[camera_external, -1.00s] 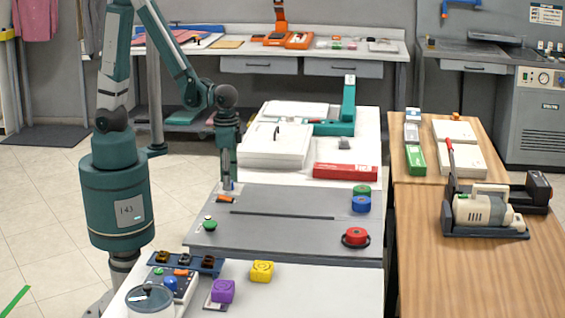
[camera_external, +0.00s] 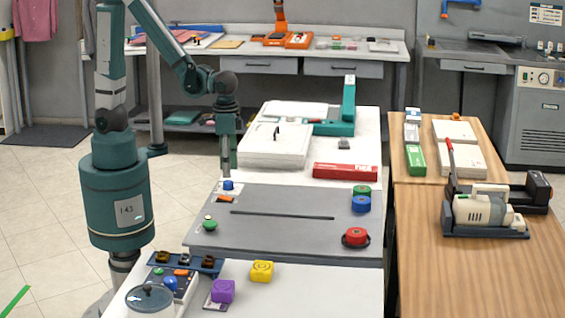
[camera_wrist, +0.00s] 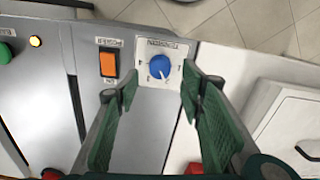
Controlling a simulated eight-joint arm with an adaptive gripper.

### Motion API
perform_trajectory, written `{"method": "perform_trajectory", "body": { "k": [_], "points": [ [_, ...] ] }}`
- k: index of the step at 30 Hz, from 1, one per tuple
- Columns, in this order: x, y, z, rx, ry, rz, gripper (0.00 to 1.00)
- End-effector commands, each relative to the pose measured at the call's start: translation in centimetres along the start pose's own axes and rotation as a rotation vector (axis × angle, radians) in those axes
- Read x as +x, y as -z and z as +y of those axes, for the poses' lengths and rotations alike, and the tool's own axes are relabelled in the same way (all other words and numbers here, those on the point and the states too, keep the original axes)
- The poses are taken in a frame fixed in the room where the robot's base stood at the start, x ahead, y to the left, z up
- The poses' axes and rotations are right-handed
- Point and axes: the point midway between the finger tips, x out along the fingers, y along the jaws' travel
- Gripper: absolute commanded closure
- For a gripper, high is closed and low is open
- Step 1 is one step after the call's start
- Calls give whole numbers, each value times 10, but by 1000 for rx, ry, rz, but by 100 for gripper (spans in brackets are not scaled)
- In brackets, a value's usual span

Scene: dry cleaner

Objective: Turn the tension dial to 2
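The tension dial is a blue round knob (camera_wrist: 160,66) on a white plate (camera_wrist: 150,50) marked TENSION, with small marks around it. Its white pointer line points toward the lower edge of the wrist view. The marks are too small to read surely. The dial also shows in the external view (camera_external: 228,184) at the back left of the grey panel. My gripper (camera_wrist: 160,88) is open and empty, with its green fingers to the left and right of the dial in the wrist view. In the external view my gripper (camera_external: 227,168) is above the dial, apparently clear of it.
An orange power switch (camera_wrist: 108,64) is close beside the dial, by the left finger. A green button (camera_external: 209,224) stands farther forward on the grey panel (camera_external: 290,235). A white box (camera_external: 272,150) and a red box (camera_external: 345,171) stand behind the panel.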

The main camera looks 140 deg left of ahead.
Motion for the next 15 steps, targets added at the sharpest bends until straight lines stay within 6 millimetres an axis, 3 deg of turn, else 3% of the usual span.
{"method": "perform_trajectory", "body": {
  "k": [15],
  "points": [
    [-53,0,0,0,0,0,61]
  ]
}}
